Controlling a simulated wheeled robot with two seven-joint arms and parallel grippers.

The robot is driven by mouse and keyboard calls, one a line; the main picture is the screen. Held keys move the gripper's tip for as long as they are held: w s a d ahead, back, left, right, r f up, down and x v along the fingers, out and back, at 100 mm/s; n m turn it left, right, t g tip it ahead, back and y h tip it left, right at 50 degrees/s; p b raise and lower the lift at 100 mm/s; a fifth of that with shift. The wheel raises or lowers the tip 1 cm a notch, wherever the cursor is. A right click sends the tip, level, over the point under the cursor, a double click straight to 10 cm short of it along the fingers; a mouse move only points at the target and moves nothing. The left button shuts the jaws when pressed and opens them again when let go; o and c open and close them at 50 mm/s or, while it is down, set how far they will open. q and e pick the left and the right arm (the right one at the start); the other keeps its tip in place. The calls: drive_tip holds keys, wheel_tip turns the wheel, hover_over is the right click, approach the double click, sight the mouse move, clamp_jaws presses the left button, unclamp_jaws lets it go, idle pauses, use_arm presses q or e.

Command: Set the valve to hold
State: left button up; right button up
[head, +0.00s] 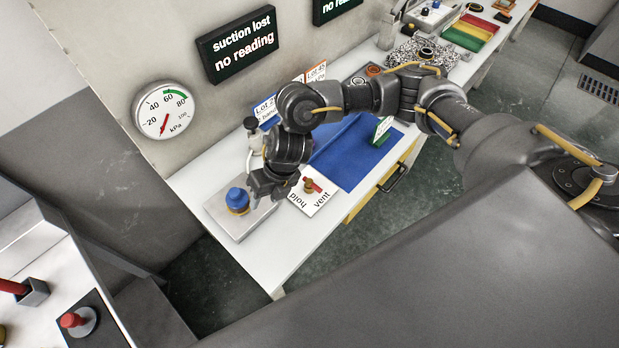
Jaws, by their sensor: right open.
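The valve (309,187) has a brass body and a red lever, on a white plate (319,210) marked "hold" and "vent" on the white bench. The lever seems to lean toward the "vent" side, but it is small and partly hidden by my arm. My right gripper (268,193) is open and empty, pointing down just left of the valve plate, between it and a blue knob (237,198) on a grey block. It appears apart from the valve. My left gripper is not in view.
A dial gauge (165,110) reads near zero; a wall sign (236,44) says "suction lost no reading". A dark bottle top (250,124) stands behind my wrist. A blue mat (352,160) with a green card lies right of the valve. The bench front is clear.

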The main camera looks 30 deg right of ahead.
sight(310, 181)
drive_tip(key=w+d+r+n+h, duration=0.1)
drive_tip(key=w+d+r+h, duration=0.1)
drive_tip(key=d, duration=0.5)
drive_tip(key=w+d+r+h, duration=0.1)
drive_tip(key=w+d+h, duration=0.15)
drive_tip(key=d, duration=0.45)
drive_tip(key=shift+g, duration=0.4)
drive_tip(key=f, duration=1)
drive_tip(key=shift+s+f, duration=0.25)
drive_tip(key=shift+s, duration=0.05)
clamp_jaws()
